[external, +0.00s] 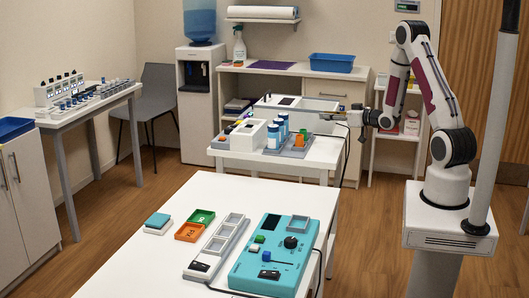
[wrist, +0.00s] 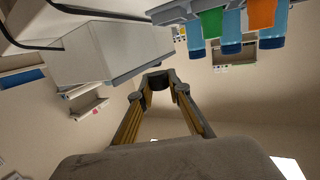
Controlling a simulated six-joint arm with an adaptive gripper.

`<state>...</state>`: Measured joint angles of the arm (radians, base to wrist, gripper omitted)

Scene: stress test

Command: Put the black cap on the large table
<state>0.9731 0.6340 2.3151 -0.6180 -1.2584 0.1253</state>
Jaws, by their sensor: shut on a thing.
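My gripper (external: 331,117) is in front of the right side of the white machine on the middle table, above the table's right part. In the wrist view, which looks upside down, its fingers (wrist: 159,88) close together on a small dark piece (wrist: 158,76), which looks like the black cap; its outline merges with the dark fingertips. In the external view the piece is too small to make out. The large white table (external: 130,262) stands in the foreground, apart from my gripper.
The large table holds a teal device (external: 275,255), a grey tray strip (external: 218,245), green (external: 202,217) and orange (external: 189,233) trays and a teal-topped box (external: 158,223). Its front left is bare. Blue-capped bottles (external: 273,136) and an orange vial (external: 300,140) stand on the middle table near my gripper.

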